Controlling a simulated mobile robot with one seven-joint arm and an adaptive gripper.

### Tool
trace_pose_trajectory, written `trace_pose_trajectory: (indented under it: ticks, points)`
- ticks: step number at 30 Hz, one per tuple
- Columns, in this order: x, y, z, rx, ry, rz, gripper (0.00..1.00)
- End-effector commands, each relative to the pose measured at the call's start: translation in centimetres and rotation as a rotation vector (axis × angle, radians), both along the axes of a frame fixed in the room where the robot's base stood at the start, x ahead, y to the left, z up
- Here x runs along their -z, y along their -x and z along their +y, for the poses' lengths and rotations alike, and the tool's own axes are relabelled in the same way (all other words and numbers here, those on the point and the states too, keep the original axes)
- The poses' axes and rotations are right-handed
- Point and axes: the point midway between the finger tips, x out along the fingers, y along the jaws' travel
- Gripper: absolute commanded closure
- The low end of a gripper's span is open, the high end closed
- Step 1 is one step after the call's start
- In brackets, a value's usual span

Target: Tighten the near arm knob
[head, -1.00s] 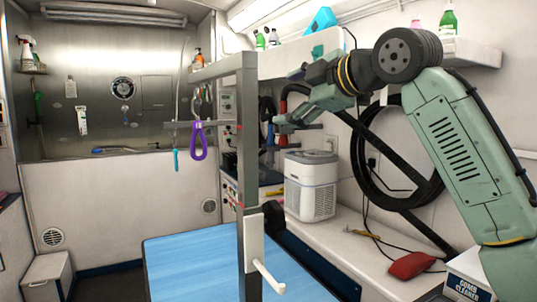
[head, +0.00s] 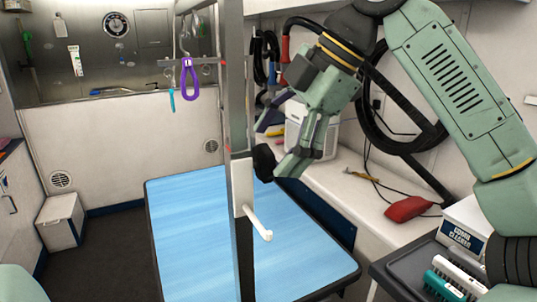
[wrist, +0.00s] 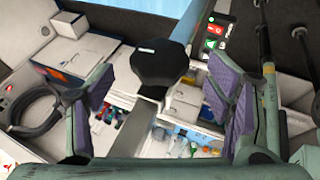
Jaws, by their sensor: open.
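Contact with the knob is not visible.
The blue grooming table (head: 190,230) is bare below the post. A purple loop (head: 189,80) hangs from the arm on the left. A white dryer-like unit (head: 297,125), a red pouch (head: 408,209) and a grey tray (head: 425,262) lie to the right.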

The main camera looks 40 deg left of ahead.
Motion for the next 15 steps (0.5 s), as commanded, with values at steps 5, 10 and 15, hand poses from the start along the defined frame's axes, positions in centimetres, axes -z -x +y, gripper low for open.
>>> trace_pose_trajectory:
  ticks: [5, 10, 15]
  points:
    - [1.8, 0.5, 1.0, 0.002, 0.001, -0.001, 0.27]
    - [2.4, 0.6, 1.4, 0.000, -0.001, 0.000, 0.27]
    - [2.5, 0.6, 1.4, 0.001, -0.002, 0.000, 0.27]
